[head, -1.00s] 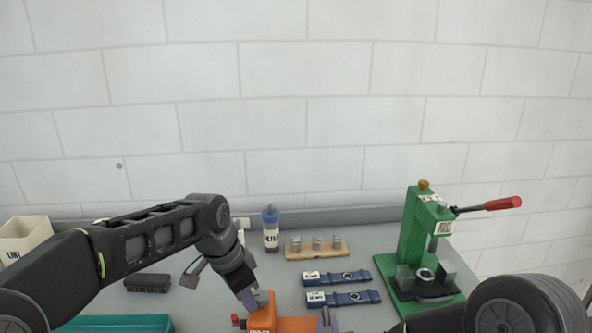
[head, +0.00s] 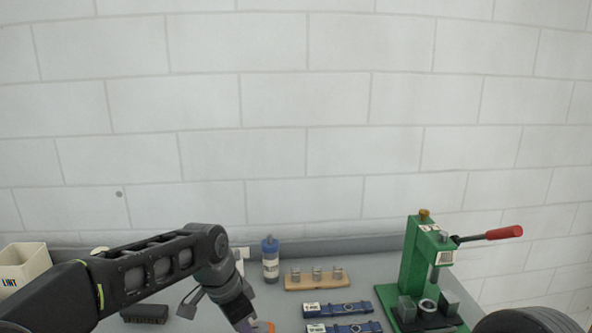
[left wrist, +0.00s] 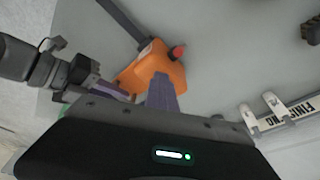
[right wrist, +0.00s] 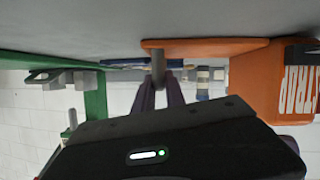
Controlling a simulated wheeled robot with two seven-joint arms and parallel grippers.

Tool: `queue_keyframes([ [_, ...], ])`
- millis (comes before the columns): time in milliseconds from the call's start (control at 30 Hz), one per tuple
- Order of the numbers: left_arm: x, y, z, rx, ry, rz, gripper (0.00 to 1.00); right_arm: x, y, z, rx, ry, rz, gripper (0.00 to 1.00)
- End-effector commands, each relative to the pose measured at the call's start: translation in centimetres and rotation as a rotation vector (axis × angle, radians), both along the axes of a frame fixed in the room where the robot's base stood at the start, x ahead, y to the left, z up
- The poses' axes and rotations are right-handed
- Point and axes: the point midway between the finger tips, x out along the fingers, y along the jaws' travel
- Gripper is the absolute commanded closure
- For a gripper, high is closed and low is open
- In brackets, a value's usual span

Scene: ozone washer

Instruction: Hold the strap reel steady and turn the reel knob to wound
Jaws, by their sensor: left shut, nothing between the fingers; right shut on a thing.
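The orange strap reel (left wrist: 158,68) shows in the left wrist view, with a red knob (left wrist: 178,52) on one side. My right gripper (right wrist: 159,84) is shut on a grey upright peg (right wrist: 158,66) beside that part, perhaps the reel knob.
Behind the reel are two blue straps (head: 340,309), a wooden block with grey pegs (head: 317,281) and a blue-capped bottle (head: 270,260). A green press (head: 420,260) with a red-handled lever stands right. A dark brush-like block (head: 145,314) and white bin (head: 22,268) are left.

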Motion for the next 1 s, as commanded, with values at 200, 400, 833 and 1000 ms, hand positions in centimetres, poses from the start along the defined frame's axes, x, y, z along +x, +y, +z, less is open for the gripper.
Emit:
queue_keyframes([
  [200,0.5,0.5,0.0,0.0,-0.002,0.001,1.0,-0.1,0.1,-0.1,-0.001,0.002,0.003,1.0],
  [400,1.0,0.9,0.0,0.001,-0.001,0.0,1.0,-0.1,0.1,-0.1,-0.001,0.002,0.002,1.0],
  [833,1.9,1.2,0.0,0.0,-0.002,0.001,1.0,-0.1,0.0,-0.1,-0.001,0.002,0.002,1.0],
  [1000,2.0,1.2,0.0,0.0,-0.002,0.0,1.0,-0.1,0.1,-0.1,-0.001,0.002,0.002,1.0],
])
